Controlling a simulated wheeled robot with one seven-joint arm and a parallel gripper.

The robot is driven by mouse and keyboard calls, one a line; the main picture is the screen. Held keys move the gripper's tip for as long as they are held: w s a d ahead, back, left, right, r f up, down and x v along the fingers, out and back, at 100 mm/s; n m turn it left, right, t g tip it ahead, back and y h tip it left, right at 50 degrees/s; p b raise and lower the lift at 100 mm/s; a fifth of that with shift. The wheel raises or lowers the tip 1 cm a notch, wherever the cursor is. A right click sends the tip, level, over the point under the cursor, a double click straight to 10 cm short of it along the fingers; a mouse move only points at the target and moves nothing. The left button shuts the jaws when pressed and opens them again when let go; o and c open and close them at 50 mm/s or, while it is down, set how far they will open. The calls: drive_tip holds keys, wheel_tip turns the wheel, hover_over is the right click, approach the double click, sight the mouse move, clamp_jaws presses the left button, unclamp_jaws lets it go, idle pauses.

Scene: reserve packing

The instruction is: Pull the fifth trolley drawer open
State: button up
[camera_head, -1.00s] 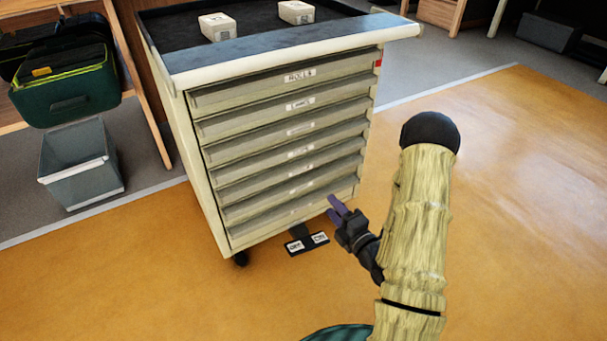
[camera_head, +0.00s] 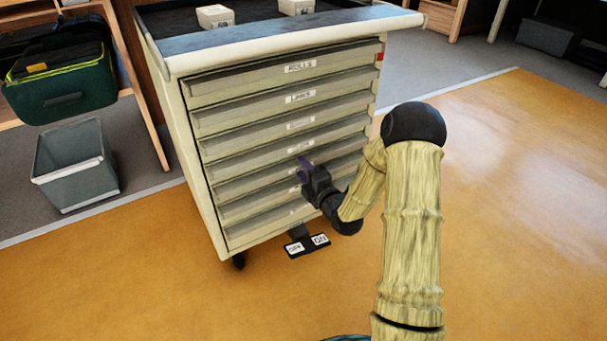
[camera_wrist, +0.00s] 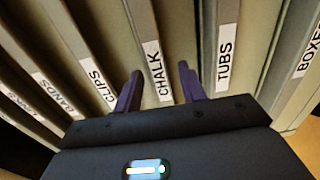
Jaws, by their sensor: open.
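The pale trolley (camera_head: 201,180) has a stack of labelled drawers, and all look shut. Counting from the top label ROLLS, the fifth drawer (camera_head: 240,187) is the one marked CHALK, and its label (camera_wrist: 157,70) reads clearly in the wrist view. My gripper (camera_head: 303,165) is in front of the lower middle drawers and covers part of the fifth one. In the wrist view my gripper (camera_wrist: 160,88) is open, with purple fingers on either side of the CHALK label. Nothing is between the fingers. I cannot tell whether they touch the drawer's lip.
The TUBS drawer label (camera_wrist: 226,55) is beside the right finger, and the CLIPS label (camera_wrist: 98,84) is left of the left finger. A foot pedal plate (camera_head: 307,245) lies below the trolley. A grey bin (camera_head: 75,175) stands to the left. The orange floor at right is clear.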

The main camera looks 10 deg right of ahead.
drive_tip(key=shift+w+a, duration=0.1)
drive_tip(key=shift+w, duration=0.1)
drive_tip(key=shift+c, duration=0.3)
clamp_jaws()
drive_tip(key=shift+s+f, duration=0.1)
